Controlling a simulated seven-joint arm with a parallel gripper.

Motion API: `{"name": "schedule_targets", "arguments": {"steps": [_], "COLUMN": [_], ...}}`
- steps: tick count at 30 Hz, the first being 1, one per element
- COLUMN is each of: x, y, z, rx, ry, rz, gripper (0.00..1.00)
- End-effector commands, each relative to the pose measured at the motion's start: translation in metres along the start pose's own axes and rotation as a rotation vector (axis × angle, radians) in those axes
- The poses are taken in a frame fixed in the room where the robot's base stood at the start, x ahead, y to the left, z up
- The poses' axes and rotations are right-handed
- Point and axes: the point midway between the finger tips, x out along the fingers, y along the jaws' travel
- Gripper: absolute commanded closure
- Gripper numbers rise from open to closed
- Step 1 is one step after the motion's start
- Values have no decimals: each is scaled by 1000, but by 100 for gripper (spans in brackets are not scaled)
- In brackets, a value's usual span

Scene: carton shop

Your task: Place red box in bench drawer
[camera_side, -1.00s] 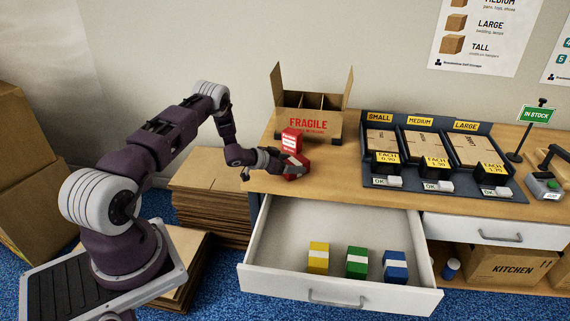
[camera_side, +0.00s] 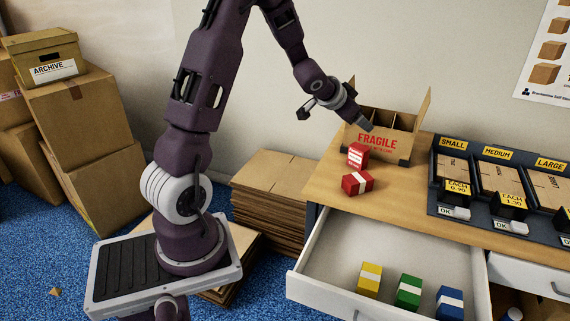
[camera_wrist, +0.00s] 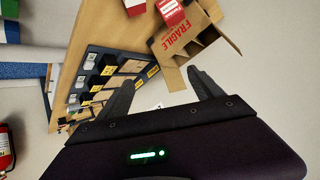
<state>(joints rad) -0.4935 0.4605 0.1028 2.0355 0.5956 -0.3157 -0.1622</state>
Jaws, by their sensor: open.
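The red box (camera_side: 357,182) with a white band lies on the bench top, left of the price display and behind the drawer; it also shows at the top of the wrist view (camera_wrist: 134,6). The bench drawer (camera_side: 400,252) is pulled open below it, with a yellow box (camera_side: 369,280), a green box (camera_side: 408,291) and a blue box (camera_side: 449,303) inside. My gripper (camera_side: 366,124) is raised above the bench near the FRAGILE carton, apart from the red box. Its jaws (camera_wrist: 164,90) are open and empty in the wrist view.
A red package with a printed white label (camera_side: 358,154) stands just behind the red box. The divided FRAGILE carton (camera_side: 385,142) stands behind that. The display of cartons (camera_side: 478,215) is to the right. The drawer's left and back floor is clear.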

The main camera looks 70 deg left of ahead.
Motion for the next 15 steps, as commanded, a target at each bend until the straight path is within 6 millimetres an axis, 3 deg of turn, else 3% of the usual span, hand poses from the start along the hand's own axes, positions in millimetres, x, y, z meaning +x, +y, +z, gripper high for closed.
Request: {"name": "schedule_targets", "arguments": {"steps": [1,4,6,9,12,15], "x": [-45,-140,-206,-283,-334,-360], "y": [17,58,89,127,152,164], "z": [-20,-22,-2,44,88,115], "rx": [-3,-35,-51,-54,-36,-21], "ry": [-15,-96,-158,-246,-313,-353], "rz": [-11,8,59,161,256,311], "gripper": [24,24,24,24,24,20]}}
